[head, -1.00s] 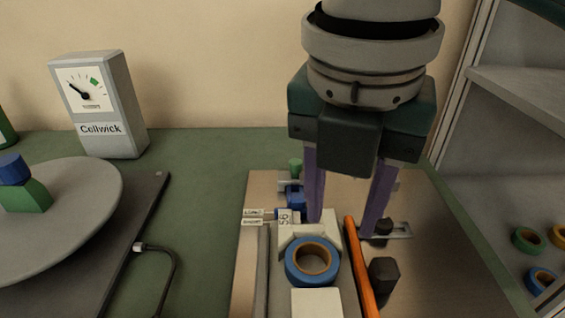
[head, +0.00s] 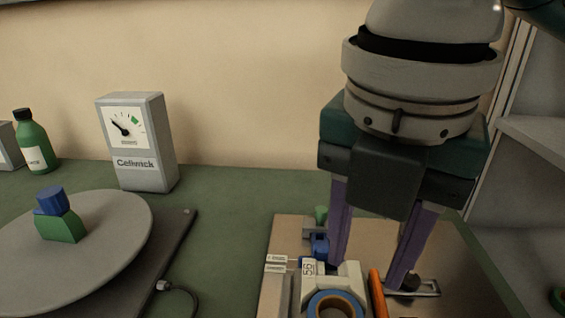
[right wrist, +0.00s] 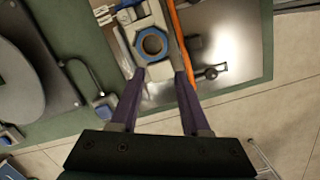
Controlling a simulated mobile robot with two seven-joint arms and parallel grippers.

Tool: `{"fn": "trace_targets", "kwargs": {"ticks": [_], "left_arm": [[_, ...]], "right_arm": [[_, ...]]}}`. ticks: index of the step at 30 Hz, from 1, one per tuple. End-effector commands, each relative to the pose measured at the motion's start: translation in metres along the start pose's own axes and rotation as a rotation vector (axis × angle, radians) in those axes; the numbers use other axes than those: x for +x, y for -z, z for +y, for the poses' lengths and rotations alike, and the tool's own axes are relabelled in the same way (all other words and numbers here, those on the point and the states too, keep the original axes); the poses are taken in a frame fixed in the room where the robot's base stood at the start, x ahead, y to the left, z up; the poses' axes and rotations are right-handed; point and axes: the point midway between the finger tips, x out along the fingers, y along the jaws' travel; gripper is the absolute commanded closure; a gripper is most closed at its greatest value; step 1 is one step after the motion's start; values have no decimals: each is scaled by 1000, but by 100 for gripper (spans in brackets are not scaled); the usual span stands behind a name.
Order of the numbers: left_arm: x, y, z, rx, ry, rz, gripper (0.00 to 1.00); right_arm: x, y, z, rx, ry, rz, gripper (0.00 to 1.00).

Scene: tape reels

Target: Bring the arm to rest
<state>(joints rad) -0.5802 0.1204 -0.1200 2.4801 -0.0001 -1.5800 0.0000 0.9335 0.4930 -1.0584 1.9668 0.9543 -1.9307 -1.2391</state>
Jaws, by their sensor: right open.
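My right gripper (head: 368,276) is open, with its two purple fingers pointing down over the metal fixture board (head: 460,262). A blue tape reel (head: 318,309) sits in the pale holder, cut off by the lower edge. My left gripper is in neither current view.
A round grey platter (head: 110,230) at left carries a green block with a blue top (head: 60,222). A dial gauge box (head: 140,145) and a green bottle (head: 34,145) stand at the back. Grey shelving (head: 545,150) is at right.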

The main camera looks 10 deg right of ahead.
Motion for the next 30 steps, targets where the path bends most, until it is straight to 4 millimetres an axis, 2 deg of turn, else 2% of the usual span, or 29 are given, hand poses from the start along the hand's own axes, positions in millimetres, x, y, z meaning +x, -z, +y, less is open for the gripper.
{"fn": "trace_targets", "kwargs": {"ticks": [5,7,11,15,21,29,30], "left_arm": [[-29,9,-2,3,2,-1,50],[-41,13,-3,4,3,-1,50],[-63,20,-4,5,4,-1,50],[-82,26,-4,4,4,0,50],[-101,32,-5,4,3,0,50],[-122,39,-4,-3,-2,1,50],[-137,44,-4,-4,-3,-1,50]], "right_arm": [[-10,43,14,273,-130,133,54],[-17,58,19,463,-187,204,54],[-28,73,16,871,-248,320,54],[-33,71,-8,1328,-255,378,54],[-31,59,-61,1820,-226,331,54],[-36,51,-144,2280,-193,144,54],[-53,46,-141,2277,-202,150,54]]}}
